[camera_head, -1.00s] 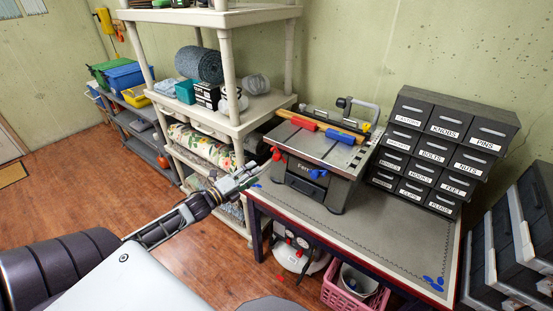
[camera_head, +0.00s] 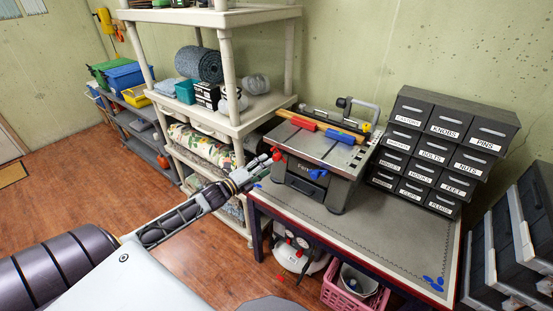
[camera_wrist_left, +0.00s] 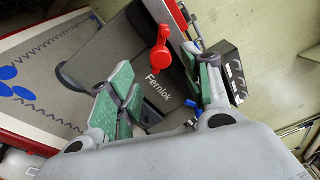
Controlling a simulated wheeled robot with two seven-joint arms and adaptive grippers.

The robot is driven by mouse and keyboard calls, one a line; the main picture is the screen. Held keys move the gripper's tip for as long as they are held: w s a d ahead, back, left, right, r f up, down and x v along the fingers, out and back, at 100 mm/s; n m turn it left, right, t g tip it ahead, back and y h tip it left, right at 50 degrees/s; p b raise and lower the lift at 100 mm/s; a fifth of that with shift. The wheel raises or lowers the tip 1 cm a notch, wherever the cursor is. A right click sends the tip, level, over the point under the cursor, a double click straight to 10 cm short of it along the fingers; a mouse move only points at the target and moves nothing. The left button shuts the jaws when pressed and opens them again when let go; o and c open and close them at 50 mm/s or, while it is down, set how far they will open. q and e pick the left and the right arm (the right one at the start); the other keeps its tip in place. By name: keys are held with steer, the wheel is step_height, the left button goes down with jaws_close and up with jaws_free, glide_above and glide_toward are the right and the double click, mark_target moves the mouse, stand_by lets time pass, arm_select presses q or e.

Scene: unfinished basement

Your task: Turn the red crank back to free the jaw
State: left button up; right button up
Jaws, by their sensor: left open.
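A grey bench machine (camera_head: 335,155) marked "Fernlok" stands on the workbench. Its red crank (camera_head: 277,154) sticks out at the machine's left side; in the left wrist view the crank (camera_wrist_left: 160,52) shows as a red knob and arm. My left gripper (camera_head: 262,167) is open and empty just left of the crank, apart from it. In the left wrist view my green-padded fingers (camera_wrist_left: 164,88) are spread, with the crank beyond and between them. On top of the machine are a red block (camera_head: 304,123) and a blue block (camera_head: 340,136). I cannot tell which part is the jaw.
The workbench (camera_head: 380,230) has free room in front of the machine. A dark labelled drawer cabinet (camera_head: 440,145) stands right of it. A white shelf unit (camera_head: 235,125) stands close behind my left arm. A pink basket (camera_head: 345,297) is below the bench.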

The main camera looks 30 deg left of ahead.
mark_target(275, 159)
arm_select(q)
steer(key=shift+x, duration=3.6)
steer(key=shift+c, duration=0.3)
steer(key=c, duration=1)
